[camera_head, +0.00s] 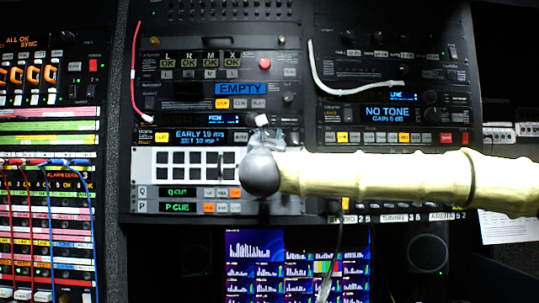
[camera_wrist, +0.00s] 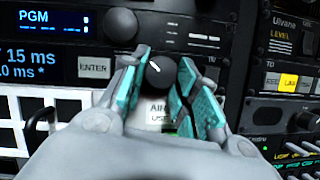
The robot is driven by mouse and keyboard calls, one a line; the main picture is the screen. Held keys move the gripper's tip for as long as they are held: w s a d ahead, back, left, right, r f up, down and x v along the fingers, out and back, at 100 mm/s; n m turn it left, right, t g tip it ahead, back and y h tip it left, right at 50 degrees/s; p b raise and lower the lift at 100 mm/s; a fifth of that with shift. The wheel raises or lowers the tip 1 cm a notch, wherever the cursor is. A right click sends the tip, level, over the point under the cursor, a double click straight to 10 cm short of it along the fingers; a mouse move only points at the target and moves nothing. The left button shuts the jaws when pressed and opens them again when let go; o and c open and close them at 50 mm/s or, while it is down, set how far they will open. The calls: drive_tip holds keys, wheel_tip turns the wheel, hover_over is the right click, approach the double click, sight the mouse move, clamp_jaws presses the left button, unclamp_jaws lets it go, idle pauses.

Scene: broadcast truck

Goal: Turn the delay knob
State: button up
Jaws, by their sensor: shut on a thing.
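The delay knob (camera_wrist: 160,72) is a round black knob with a white pointer line, seen in the wrist view on the panel right of a blue-lit display (camera_wrist: 50,44). The pointer slants toward the upper left. My gripper (camera_wrist: 162,78) has its teal-padded fingers on either side of the knob and is shut on it. In the head view my gripper (camera_head: 267,137) reaches the rack at the right end of the delay unit's display (camera_head: 201,136), which starts with "EARLY". My arm and wrist hide the knob there.
A larger round knob (camera_wrist: 122,24) is just above the left finger, and an ENTER button (camera_wrist: 94,68) is left of it. A white button panel (camera_head: 190,165) lies below the unit. A white cable (camera_head: 330,84) and a red cable (camera_head: 135,80) hang on the rack above.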

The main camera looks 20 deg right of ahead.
drive_tip(key=m+b, duration=0.1)
drive_tip(key=b, duration=0.1)
drive_tip(key=m+h+b, duration=0.1)
drive_tip(key=b, duration=0.1)
drive_tip(key=m+g+h+b, duration=0.1)
drive_tip(key=m+b, duration=0.1)
drive_tip(key=b, duration=0.1)
drive_tip(key=shift+a+f, duration=0.1)
drive_tip(key=shift+f, duration=0.15)
drive_tip(key=shift+r+m+g+h+b, duration=0.3)
drive_tip(key=shift+m+g+b, duration=0.1)
drive_tip(key=shift+m+b, duration=0.4)
drive_tip(key=o, duration=1)
drive_tip(key=v, duration=1.2)
drive_tip(key=shift+f, duration=0.1)
